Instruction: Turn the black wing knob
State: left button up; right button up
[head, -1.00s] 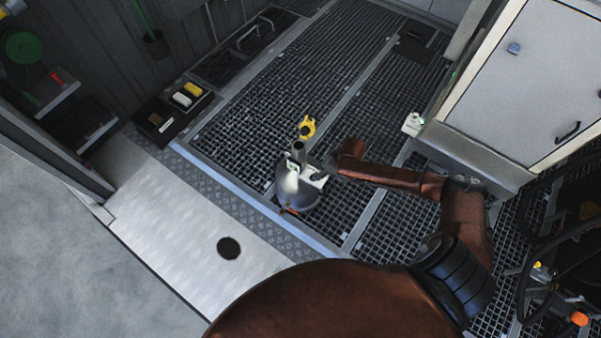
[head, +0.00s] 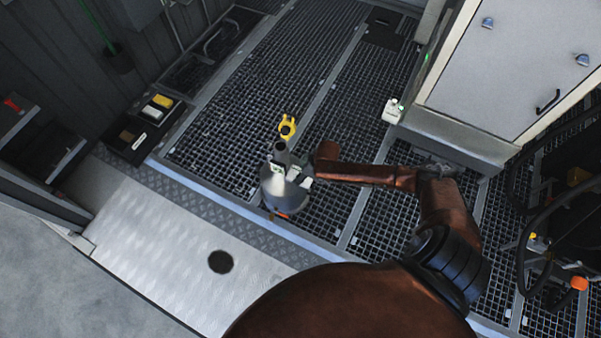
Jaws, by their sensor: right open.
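A rounded grey vessel (head: 282,197) with a pale top and a dark upright neck stands on the grating in the middle of the head view. A yellow fitting (head: 287,126) shows just beyond its neck. I cannot make out the black wing knob; it is too small, too dark or hidden. My right gripper (head: 299,174) is open at the vessel's upper right side, at the end of my brown arm. It is small in the picture, and I cannot tell whether it touches the vessel. My left gripper is not in view.
A grey cabinet (head: 505,68) stands at the upper right, with a small white container (head: 392,111) beside its base. A hose reel or wheel-like frame (head: 535,238) is at the right. A black tray (head: 148,128) with small blocks lies at the left. The grating (head: 235,140) between is clear.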

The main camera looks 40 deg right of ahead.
jog(key=shift+c, duration=0.8)
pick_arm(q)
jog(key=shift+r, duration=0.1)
pick_arm(e)
jog(key=c, duration=1)
